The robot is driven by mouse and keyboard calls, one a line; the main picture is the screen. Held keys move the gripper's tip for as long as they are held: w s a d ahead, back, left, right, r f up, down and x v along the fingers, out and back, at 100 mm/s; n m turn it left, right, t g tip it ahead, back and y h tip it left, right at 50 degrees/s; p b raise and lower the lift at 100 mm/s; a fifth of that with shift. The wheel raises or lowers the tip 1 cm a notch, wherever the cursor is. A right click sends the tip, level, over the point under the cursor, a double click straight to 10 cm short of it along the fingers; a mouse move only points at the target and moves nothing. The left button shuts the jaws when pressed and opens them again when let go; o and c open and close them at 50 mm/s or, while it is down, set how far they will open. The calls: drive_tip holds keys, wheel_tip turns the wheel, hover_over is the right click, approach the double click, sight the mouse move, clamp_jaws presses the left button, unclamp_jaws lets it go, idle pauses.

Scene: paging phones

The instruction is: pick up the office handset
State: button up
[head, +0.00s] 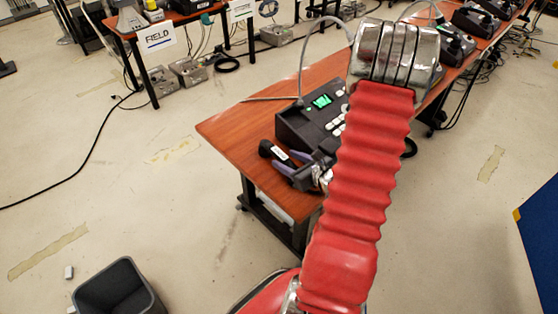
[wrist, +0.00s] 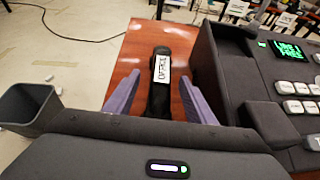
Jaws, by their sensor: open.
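The office handset (wrist: 160,65) is black with a white label that looks like it reads OFFICE. In the wrist view it lies lengthwise on the wooden desk, between the two purple fingers of my gripper (wrist: 160,80). My gripper is open, with wood showing on both sides of the handset. The near part of the handset is hidden behind my gripper's body. In the head view the handset's dark end (head: 266,149) sticks out past my fingers (head: 289,162) near the desk's left edge. My red arm hides part of this area.
A dark desk phone (head: 298,128) with a green screen stands close to the right of the handset. The wooden desk (head: 232,126) has bare room at its left end. A dark bin (head: 118,290) stands on the floor. More phones (head: 474,20) line the far desk.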

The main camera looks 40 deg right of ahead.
sight(280, 156)
drive_tip(key=shift+x, duration=2.4)
drive_tip(key=shift+c, duration=0.3)
drive_tip(key=shift+r, duration=0.1)
clamp_jaws()
